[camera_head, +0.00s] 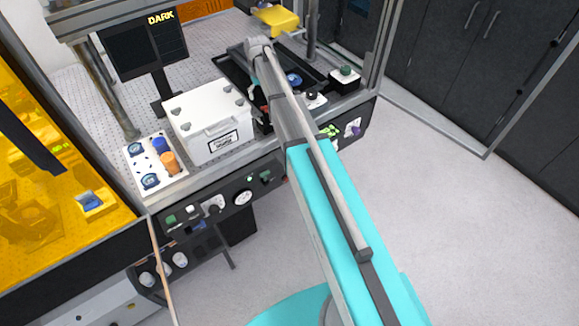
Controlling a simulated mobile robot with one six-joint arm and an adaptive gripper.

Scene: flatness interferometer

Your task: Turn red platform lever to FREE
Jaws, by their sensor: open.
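My arm reaches up from the bottom of the head view and bends at an elbow over the bench. Its far part folds down behind the nearer link, so I cannot make out my gripper. A small red spot (265,109) shows beside my arm, just right of the white box; it is too small and covered to tell whether it is the red platform lever. No FREE marking can be read. The bench front panel (243,197) carries knobs, a gauge and green parts, partly covered by my arm.
A white lidded box (209,119) stands on the perforated bench. Left of it is a white tray (155,187) with blue and orange containers. A monitor (146,44) reads DARK. A yellow part (276,19) is at the back. Grey floor (460,240) is clear at right.

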